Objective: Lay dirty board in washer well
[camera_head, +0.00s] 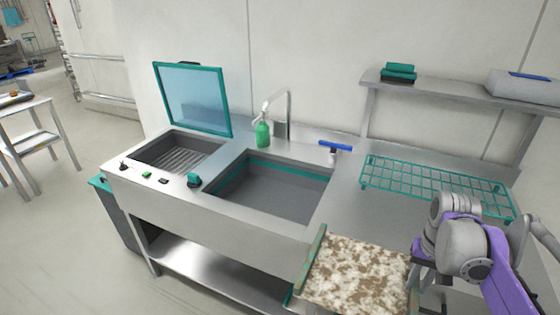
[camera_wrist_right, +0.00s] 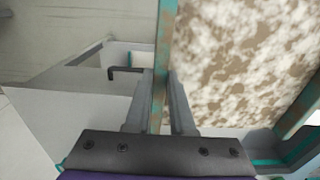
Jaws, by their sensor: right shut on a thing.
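The dirty board (camera_head: 358,270) is a flat slab blotched brown and white with teal edges. It is in front of the counter at the lower right. My right gripper (camera_head: 415,272) is shut on its right edge. In the right wrist view, the fingers (camera_wrist_right: 163,100) clasp the smeared teal edge of the board (camera_wrist_right: 240,65). The washer well (camera_head: 166,136) is a ribbed, sunken compartment at the counter's left, under a raised clear lid with a teal frame (camera_head: 192,98). No board shows in it. My left gripper is out of view.
A sink basin (camera_head: 270,192) lies between the washer well and the board. A faucet (camera_head: 288,112), green bottle (camera_head: 262,132) and blue-handled tool (camera_head: 335,148) stand behind it. A teal wire rack (camera_head: 435,185) sits on the right. A wall shelf (camera_head: 455,92) is above.

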